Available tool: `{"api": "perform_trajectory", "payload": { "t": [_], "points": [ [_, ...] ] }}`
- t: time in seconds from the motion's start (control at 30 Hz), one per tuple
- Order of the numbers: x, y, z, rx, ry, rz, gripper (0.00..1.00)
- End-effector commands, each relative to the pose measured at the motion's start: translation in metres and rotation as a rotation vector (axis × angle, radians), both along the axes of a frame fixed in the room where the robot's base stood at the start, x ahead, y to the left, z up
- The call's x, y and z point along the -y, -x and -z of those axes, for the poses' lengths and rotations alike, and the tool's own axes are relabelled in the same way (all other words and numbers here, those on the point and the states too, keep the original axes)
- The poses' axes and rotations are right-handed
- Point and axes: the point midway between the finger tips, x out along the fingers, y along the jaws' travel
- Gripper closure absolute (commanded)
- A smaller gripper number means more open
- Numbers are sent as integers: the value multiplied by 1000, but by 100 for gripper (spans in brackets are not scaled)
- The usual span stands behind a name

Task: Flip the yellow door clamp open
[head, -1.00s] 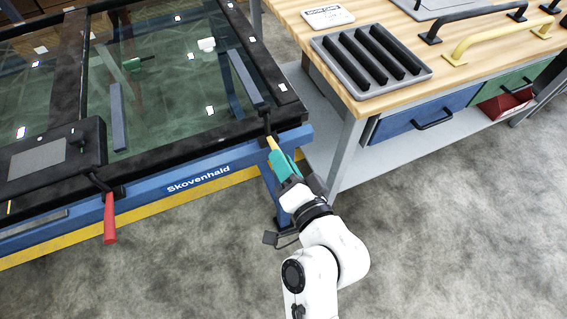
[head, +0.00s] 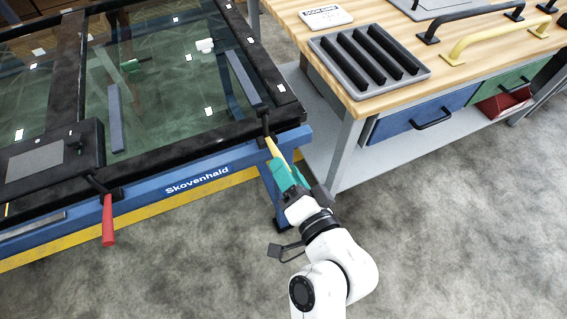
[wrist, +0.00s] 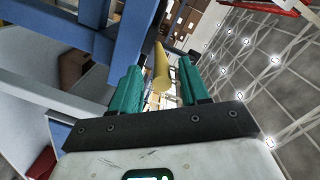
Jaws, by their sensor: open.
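The yellow door clamp (head: 273,149) is at the front right corner of the black door frame (head: 215,142). Its yellow handle hangs outward and down from a dark mount. My gripper (head: 281,172), with green fingers, is at the handle's lower end in the head view. In the wrist view, the yellow handle (wrist: 161,66) shows between the two green fingers of my gripper (wrist: 158,78), which are apart. I cannot tell whether either finger touches it. A red clamp handle (head: 108,220) hangs at the frame's front left.
The blue trolley rail (head: 160,188) runs under the door frame. A wooden workbench (head: 375,98) with a grey slotted tray (head: 330,62), a black handle and a yellow handle (head: 490,42) stands to the right. The floor in front is clear.

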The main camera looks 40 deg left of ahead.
Motion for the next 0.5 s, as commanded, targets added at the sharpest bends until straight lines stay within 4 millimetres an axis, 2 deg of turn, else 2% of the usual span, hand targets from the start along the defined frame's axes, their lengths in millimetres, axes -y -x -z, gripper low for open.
{"api": "perform_trajectory", "payload": {
  "t": [0.1, 0.3, 0.5],
  "points": [
    [24, 8, -1, -1, 1, 3, 55],
    [57, 21, -4, 0, 1, 3, 55],
    [76, 28, -6, 0, 0, 1, 55]
  ]
}}
